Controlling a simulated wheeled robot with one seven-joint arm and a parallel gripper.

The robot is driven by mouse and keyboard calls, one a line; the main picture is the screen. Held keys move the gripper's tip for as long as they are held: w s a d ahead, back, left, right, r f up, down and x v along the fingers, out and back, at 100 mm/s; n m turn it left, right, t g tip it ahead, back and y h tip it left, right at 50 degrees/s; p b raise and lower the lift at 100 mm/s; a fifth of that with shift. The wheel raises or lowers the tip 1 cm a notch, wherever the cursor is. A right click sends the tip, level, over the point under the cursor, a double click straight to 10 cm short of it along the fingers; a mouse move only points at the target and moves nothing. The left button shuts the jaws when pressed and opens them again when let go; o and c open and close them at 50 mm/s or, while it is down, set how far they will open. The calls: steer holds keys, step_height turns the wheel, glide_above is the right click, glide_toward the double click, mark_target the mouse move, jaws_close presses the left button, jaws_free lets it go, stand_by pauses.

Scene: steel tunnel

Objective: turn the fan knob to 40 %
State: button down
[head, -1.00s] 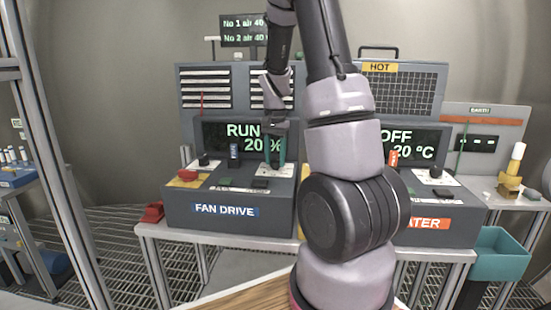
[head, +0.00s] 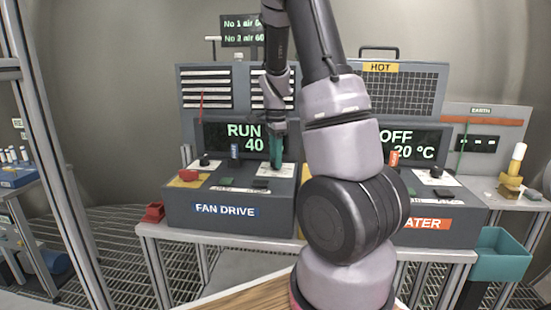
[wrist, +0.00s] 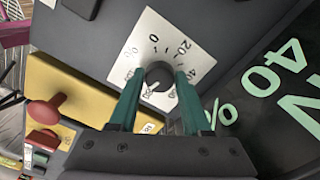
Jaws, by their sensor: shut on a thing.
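The fan drive box (head: 180,212) stands on the bench at left of centre. Its display (head: 245,137) reads RUN and 40, with the rest of that line behind my gripper. In the wrist view the display's 40 % (wrist: 272,68) is readable. The dark round fan knob (wrist: 158,74) sits on a white dial plate (wrist: 150,35) with numbers around it. My gripper (wrist: 159,80) is shut on the knob, one green finger on each side. In the head view my gripper (head: 276,150) hides the knob.
A red mushroom button (wrist: 45,112) on a yellow plate lies beside the dial; it also shows in the head view (head: 188,174). The heater box (head: 440,215) stands to the right, partly behind my arm. A teal bin (head: 500,255) hangs at the bench's right end.

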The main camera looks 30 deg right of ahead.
steer(key=shift+m, duration=0.3)
steer(key=shift+c, duration=1.8)
jaws_free()
step_height(320, 180, up, 11)
steer(key=shift+f, duration=0.1)
